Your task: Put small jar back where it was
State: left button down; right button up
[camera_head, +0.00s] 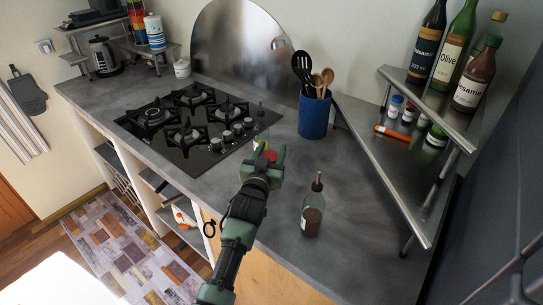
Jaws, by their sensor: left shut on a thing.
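My left gripper (268,162) is above the counter, just right of the cooktop. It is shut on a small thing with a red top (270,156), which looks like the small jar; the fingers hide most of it. My right gripper is not in view.
A dark sauce bottle (312,215) stands to the right. A blue utensil holder (314,116) is behind. An orange tube (393,133) lies at the lower shelf's front. Tall bottles (426,45) fill the upper shelf (432,100).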

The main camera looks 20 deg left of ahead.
pick_arm(q)
jog(key=shift+f, duration=1.1)
jog(key=shift+f, duration=0.1)
jog(key=c, duration=0.7)
grip_release()
jog(key=shift+f, duration=0.1)
jog(key=shift+o, duration=0.2)
jog(key=shift+r, duration=0.25)
jog(key=shift+s+f, duration=0.2)
jog(key=shift+s, duration=0.15)
jog(key=s+b, duration=0.1)
jog(key=s, duration=1)
jog(key=shift+s+d+r+b, duration=0.15)
jog(key=shift+d+b, duration=0.2)
jog(key=shift+d, duration=0.05)
